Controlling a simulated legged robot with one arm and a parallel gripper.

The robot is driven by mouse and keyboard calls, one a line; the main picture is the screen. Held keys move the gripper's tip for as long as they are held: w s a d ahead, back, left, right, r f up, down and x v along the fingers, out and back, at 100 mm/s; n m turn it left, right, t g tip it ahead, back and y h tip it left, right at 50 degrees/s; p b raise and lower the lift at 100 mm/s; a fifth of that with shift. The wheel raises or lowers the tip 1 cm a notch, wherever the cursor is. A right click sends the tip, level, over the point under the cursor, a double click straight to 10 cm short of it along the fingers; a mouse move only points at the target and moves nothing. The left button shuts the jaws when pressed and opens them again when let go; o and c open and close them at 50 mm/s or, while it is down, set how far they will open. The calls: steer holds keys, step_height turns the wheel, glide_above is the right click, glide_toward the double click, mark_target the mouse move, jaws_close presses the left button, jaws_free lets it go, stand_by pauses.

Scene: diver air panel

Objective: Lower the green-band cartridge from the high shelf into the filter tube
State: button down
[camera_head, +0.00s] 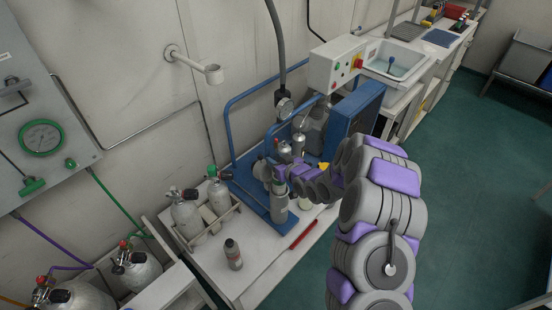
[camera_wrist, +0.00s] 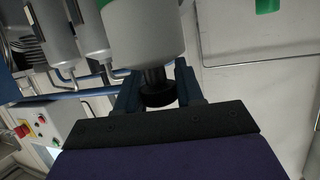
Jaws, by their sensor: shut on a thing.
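In the wrist view my gripper (camera_wrist: 158,88) is shut on the black knob of a pale grey cylinder (camera_wrist: 145,35). A sliver of green shows at that cylinder's upper left edge; I take it to be the green-band cartridge, though most of any band is out of frame. In the head view my gripper (camera_head: 277,175) is over the blue-framed panel, with a grey cylinder (camera_head: 279,205) directly below it. I cannot tell there whether this is the cartridge or the filter tube, as my gripper covers its top.
Smaller cylinders (camera_head: 298,143) stand on the blue frame (camera_head: 238,160) behind my gripper. Gas bottles (camera_head: 187,215) stand in a rack at left. A control box (camera_head: 337,65) is above.

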steer(key=shift+f, duration=0.75)
step_height(320, 180, down, 9)
steer(key=b, duration=0.1)
stand_by(1.7)
steer(key=shift+d+f, duration=0.1)
steer(key=shift+s+f+b, duration=0.1)
steer(key=shift+f+b, duration=0.25)
steer(key=shift+f, duration=0.45)
steer(key=c, duration=0.6)
jaws_free()
steer(key=shift+d, duration=0.15)
